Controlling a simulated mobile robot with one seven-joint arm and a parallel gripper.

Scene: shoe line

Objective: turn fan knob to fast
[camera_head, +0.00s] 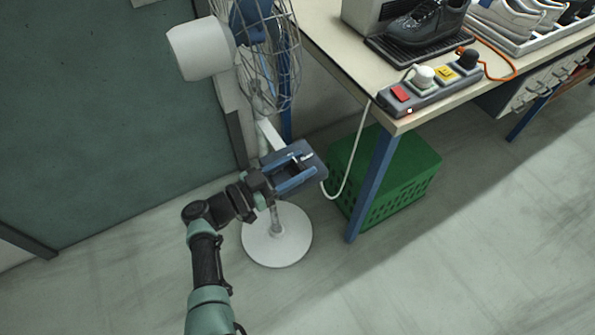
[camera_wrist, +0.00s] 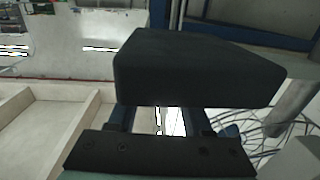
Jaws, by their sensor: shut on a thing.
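The standing fan (camera_head: 262,45) has a wire cage, a white motor housing and a round white base. Its blue-grey control box (camera_head: 315,164) sits on the pole below the cage. My gripper (camera_head: 300,169) reaches the box from the lower left, its blue fingers against the box's front. It is shut on the fan knob, which is mostly hidden by the fingers. The knob's setting cannot be read. In the wrist view a large dark block (camera_wrist: 195,68) covers the fingertips of my gripper, and the fan's cage (camera_wrist: 275,130) shows at the lower right.
A workbench (camera_head: 340,45) with blue legs stands right of the fan. It bears shoes and a power strip (camera_head: 430,90). A green crate (camera_head: 400,180) is under it, and a white cable (camera_head: 353,160) hangs beside the box. The floor in front is clear.

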